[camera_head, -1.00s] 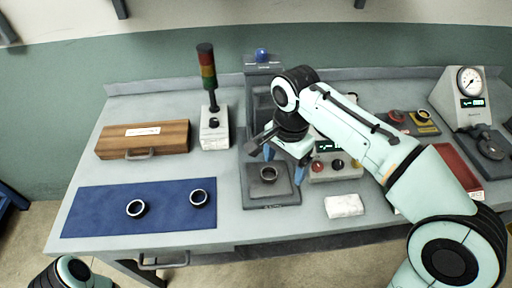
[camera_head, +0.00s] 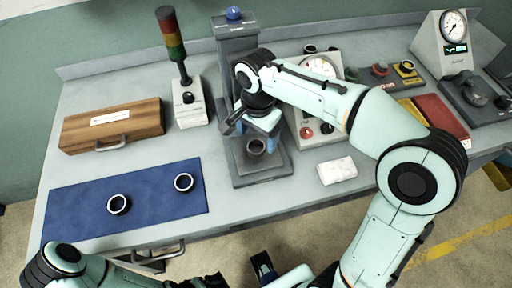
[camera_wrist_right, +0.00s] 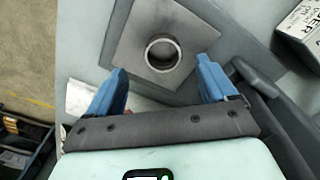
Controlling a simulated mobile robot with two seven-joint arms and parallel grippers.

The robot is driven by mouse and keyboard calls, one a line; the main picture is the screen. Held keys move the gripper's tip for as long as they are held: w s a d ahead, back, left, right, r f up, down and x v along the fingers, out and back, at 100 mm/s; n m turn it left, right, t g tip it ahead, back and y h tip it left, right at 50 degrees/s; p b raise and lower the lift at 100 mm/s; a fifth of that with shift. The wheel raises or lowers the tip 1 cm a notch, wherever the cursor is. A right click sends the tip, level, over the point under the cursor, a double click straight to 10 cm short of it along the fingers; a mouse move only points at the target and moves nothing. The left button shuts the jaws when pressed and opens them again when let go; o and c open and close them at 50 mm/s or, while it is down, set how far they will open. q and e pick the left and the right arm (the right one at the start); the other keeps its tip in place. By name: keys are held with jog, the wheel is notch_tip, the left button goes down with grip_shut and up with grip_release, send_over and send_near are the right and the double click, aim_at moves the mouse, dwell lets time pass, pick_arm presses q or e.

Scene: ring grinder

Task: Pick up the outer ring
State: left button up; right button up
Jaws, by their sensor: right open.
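A dark metal ring (camera_head: 256,147) lies on the square plate of the grinder stand (camera_head: 262,170); it also shows in the right wrist view (camera_wrist_right: 162,39). I take it as the outer ring. My right gripper (camera_head: 257,145) is open, with its blue fingers at either side of the ring in the head view. In the right wrist view the open fingers (camera_wrist_right: 162,84) show nothing between them, and the ring appears beyond the tips. Two more rings, (camera_head: 119,204) and (camera_head: 184,182), lie on the blue mat (camera_head: 75,212). A part of my left gripper (camera_head: 263,265) shows at the bottom edge; its jaws are unclear.
A wooden case (camera_head: 112,126) and a signal lamp tower (camera_head: 171,35) stand left of the grinder. A control box with a dial (camera_head: 318,68), a white block (camera_head: 337,171) and a red tray (camera_head: 441,118) lie to the right. The table front between mat and grinder is clear.

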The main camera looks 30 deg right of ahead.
aim_at(256, 151)
notch_tip(256, 151, down, 5)
jog(key=shift+w+a+r+b, duration=0.1)
jog(key=shift+w+b, duration=0.05)
jog(key=shift+b, duration=0.15)
jog(key=shift+r, duration=0.15)
jog(key=c, duration=1.3)
